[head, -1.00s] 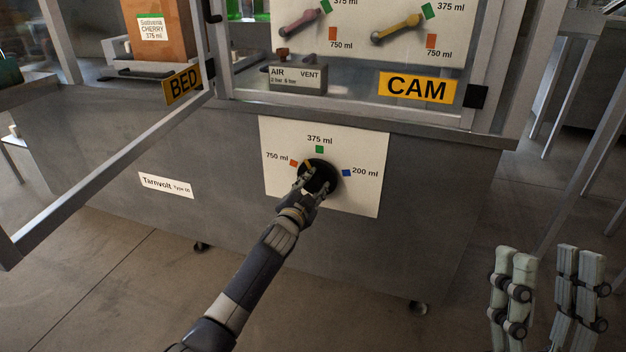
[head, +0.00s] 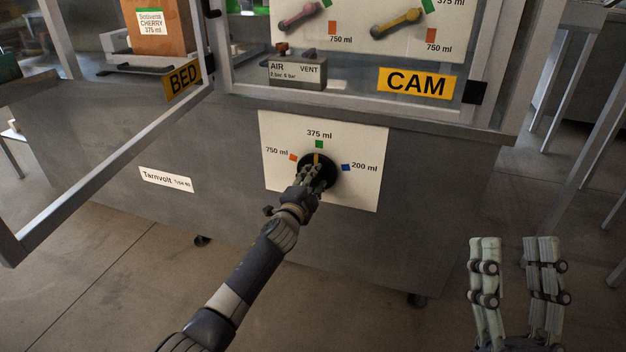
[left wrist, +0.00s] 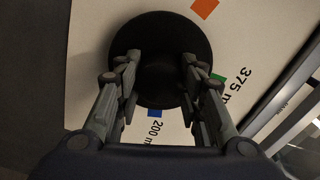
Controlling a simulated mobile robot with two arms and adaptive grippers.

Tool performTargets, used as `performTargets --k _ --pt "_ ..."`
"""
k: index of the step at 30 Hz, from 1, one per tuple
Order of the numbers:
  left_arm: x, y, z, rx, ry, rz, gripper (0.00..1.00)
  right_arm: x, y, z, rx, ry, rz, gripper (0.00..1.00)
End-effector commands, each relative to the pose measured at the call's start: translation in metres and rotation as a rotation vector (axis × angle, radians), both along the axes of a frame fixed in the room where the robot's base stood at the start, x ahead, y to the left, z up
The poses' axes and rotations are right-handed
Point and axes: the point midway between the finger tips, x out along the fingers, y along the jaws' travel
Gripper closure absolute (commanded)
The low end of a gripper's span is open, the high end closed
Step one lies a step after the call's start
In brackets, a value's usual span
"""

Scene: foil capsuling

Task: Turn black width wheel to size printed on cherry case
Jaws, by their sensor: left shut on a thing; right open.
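The black width wheel (head: 331,177) is on a white dial plate (head: 363,145) on the machine's front. Its yellow mark (head: 317,159) points up at the green 375 ml square (head: 319,144). The cherry case (head: 173,28) at the upper left is brown, and its label reads 375 ml. My left gripper (head: 314,174) is shut on the wheel. In the left wrist view its fingers (left wrist: 158,78) grip both sides of the wheel (left wrist: 160,40); the yellow mark is out of sight there. My right gripper (head: 514,245) is open and empty at the lower right.
An orange 750 ml square (head: 292,157) and a blue 200 ml square (head: 346,168) flank the wheel. A metal frame (head: 110,165) crosses the left.

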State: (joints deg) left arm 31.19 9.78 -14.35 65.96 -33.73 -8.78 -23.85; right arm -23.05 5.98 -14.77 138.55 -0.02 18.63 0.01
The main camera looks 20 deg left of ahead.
Motion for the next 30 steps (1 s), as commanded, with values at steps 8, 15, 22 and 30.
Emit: performTargets --k 8,15,22,30 --pt "0.001 0.0 0.002 0.0 -0.002 0.0 0.88 0.0 0.0 0.0 -0.001 0.001 -0.001 0.53" --pt "0.0 0.0 0.002 -0.001 -0.002 0.0 0.44 0.0 0.0 0.0 -0.001 0.001 -0.001 0.53" --pt "0.0 0.0 0.001 -0.001 -0.001 0.0 0.44 0.0 0.001 -0.001 0.0 0.006 0.003 0.53" --pt "-0.019 0.002 -0.001 0.002 0.0 0.001 0.44 0.0 0.0 -0.001 0.0 0.004 0.001 0.53"
